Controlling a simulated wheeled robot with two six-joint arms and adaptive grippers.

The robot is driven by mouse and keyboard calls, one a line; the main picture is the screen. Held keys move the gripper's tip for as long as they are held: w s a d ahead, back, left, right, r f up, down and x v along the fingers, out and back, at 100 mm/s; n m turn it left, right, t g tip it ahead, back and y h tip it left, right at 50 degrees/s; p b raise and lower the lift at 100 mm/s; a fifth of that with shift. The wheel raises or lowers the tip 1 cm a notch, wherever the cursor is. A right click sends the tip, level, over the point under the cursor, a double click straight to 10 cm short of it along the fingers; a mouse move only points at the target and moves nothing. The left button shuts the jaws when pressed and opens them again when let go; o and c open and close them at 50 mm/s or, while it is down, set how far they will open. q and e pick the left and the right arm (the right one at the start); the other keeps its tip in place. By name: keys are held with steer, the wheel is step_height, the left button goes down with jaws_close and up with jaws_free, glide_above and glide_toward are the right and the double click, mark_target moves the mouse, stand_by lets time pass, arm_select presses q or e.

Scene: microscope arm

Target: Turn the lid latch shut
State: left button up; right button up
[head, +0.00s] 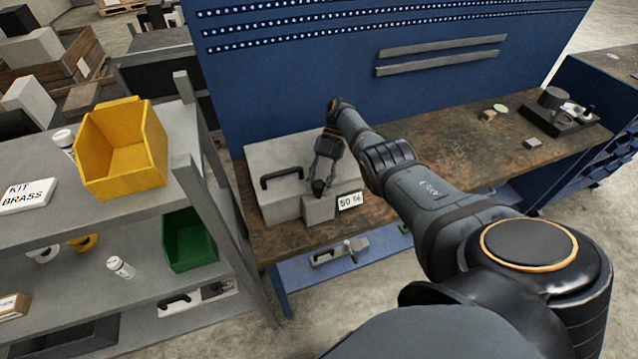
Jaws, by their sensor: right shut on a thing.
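A grey case (262,205) with a dark bar handle (281,176) stands on the worn brown workbench (450,150). A small grey block (319,208) sits at its front, beside a white label reading "50 %" (350,201). My right gripper (320,183) reaches down over the case front, just above the block. Its fingers are shut on a small dark piece, which seems to be the lid latch (318,188). The fingers hide part of it, so its exact angle is unclear. My left gripper is not in view.
A grey shelf rack (185,150) stands left of the bench, with a yellow bin (122,150) and a green bin (189,240). A blue perforated panel (290,70) rises behind the bench. Small parts lie at the bench's right; its middle is mostly clear.

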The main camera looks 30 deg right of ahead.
steer(key=o, duration=1.2)
